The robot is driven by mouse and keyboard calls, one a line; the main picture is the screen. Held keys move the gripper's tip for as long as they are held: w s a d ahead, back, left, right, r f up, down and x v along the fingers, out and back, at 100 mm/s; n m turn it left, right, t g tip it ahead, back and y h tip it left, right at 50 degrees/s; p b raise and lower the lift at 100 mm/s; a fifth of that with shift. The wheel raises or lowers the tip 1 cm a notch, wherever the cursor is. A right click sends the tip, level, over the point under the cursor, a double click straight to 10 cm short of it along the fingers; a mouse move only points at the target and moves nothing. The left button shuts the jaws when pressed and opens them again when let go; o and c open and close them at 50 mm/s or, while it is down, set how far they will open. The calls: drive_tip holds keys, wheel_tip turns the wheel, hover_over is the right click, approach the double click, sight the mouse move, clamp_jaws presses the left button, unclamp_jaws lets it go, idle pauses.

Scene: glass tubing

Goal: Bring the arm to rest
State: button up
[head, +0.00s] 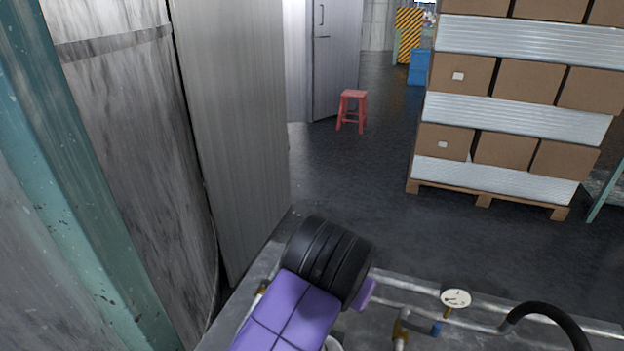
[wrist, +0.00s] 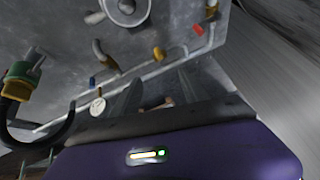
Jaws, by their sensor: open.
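My gripper (wrist: 157,96) shows in the wrist view beyond its purple housing. Its two dark fingers stand apart with a gap between them, and I see nothing held. A small pinkish-brown piece shows in the gap; I cannot tell how far behind the fingers it is. In the head view my purple and black arm is low in the middle, over the grey bench; the fingertips cannot be made out there.
A pipe with a round gauge (head: 456,298) and a black hose (head: 548,317) lie right of my arm. A tall grey panel (head: 232,130) stands close on the left. A red stool (head: 352,110) and a pallet of boxes (head: 490,185) stand beyond; dark floor between is clear.

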drive_tip(key=w+d+r+t+h, duration=0.2)
drive_tip(key=w+d+r+t, duration=0.2)
drive_tip(key=d+r, duration=0.25)
drive_tip(key=w+d+r+t+h, duration=0.2)
drive_tip(key=w+d+r+t, duration=0.25)
drive_tip(key=r, duration=0.35)
drive_tip(key=s+d+r+n+t+y+p, duration=0.2)
drive_tip(key=s+r+n+t, duration=0.2)
drive_tip(key=r+n+t, duration=0.3)
drive_tip(key=s+d+f+g+y+p, duration=0.1)
drive_tip(key=s+f+g, duration=0.1)
drive_tip(key=s+f, duration=0.5)
drive_tip(key=s+d+f+g+y+p, duration=0.1)
drive_tip(key=s+f, duration=0.6)
drive_tip(key=s, duration=1.3)
drive_tip(key=s+d+f+m+g+y+p, duration=0.1)
drive_tip(key=s+f+g, duration=0.3)
drive_tip(key=s, duration=1)
wheel_tip(320, 180, down, 4)
drive_tip(key=shift+s+r+p, duration=0.15)
drive_tip(key=shift+s+p, duration=0.05)
drive_tip(key=shift+p, duration=0.45)
